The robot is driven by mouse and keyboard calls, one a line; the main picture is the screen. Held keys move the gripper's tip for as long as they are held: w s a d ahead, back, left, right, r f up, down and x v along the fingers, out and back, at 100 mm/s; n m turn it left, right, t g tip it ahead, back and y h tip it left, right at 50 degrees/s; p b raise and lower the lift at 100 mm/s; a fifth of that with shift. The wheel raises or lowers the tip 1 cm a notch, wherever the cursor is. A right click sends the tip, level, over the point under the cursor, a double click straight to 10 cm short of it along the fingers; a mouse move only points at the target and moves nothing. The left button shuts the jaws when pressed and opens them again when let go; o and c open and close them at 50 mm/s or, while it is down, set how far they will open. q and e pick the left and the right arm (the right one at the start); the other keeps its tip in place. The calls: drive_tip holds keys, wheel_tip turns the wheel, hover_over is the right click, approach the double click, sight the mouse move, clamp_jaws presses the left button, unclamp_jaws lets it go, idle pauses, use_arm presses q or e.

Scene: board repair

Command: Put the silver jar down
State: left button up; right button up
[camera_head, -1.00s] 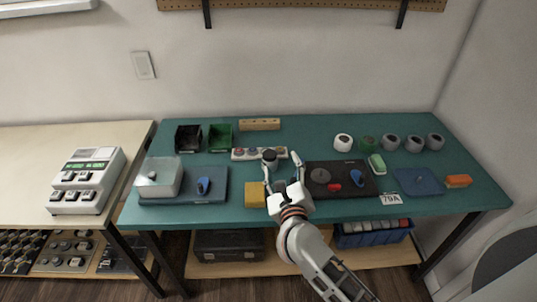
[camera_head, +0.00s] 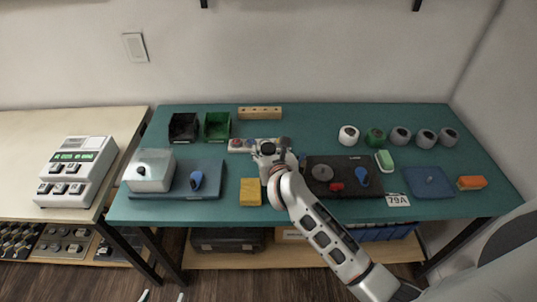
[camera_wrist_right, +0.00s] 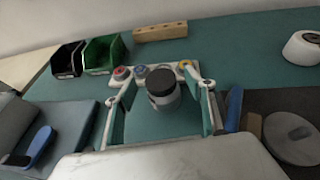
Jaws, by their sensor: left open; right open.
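The silver jar (camera_wrist_right: 164,94) with a dark lid stands upright between the spread fingers of my right gripper (camera_wrist_right: 163,84) in the right wrist view. Gaps show on both sides of it, so the fingers are around it but not closed on it. It is at the front edge of a white strip (camera_wrist_right: 187,72) with coloured round pieces; I cannot tell whether its base overlaps the strip. In the head view my right gripper (camera_head: 270,152) partly covers the jar and strip. My left gripper (camera_head: 163,296) is open and empty, only its fingertips showing at the bottom edge.
On the teal bench (camera_head: 310,122), a yellow block (camera_head: 250,192) lies front left of the right gripper. A dark board (camera_head: 330,188) with parts lies to its right. Black (camera_head: 183,127) and green (camera_head: 217,125) bins stand back left. Several white-and-grey rolls (camera_head: 348,136) stand at right.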

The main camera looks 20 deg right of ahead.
drive_tip(key=shift+x, duration=1.35)
drive_tip(key=c, duration=1.3)
drive_tip(key=shift+r, duration=0.1)
